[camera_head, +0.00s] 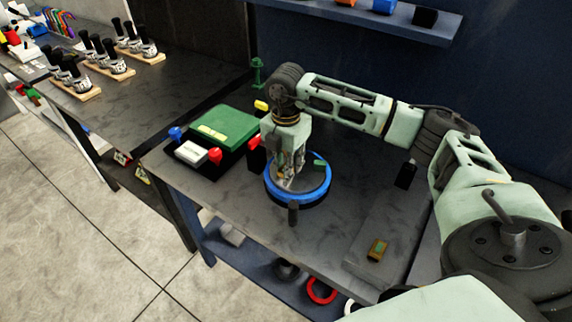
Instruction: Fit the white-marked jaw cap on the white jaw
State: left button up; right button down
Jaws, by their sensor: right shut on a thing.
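My right gripper (290,165) points down over a round plate with a blue rim (324,190) on the dark table. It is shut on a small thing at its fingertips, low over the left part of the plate. The thing is mostly hidden by the fingers; I take it for the jaw cap, but its mark cannot be made out. A green jaw (320,165) shows at the plate's right side. The white jaw cannot be made out behind the gripper. A small brass-coloured cap with a green mark (377,250) lies apart at the front right. My left gripper is not in view.
A green block (225,126) and a white block (192,151) with blue and red knobs stand left of the plate. A black block (405,175) stands at the right. A shelf (350,17) hangs behind.

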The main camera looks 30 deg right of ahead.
jog(key=shift+f+b, duration=0.35)
jog(key=shift+f, duration=0.25)
jog(key=c, duration=1.4)
grip_release()
jog(key=o, duration=0.5)
jog(key=shift+r, duration=0.1)
jog(key=shift+r+p, duration=2.4)
jog(key=shift+r, duration=1.1)
jog(key=shift+s+f, duration=0.1)
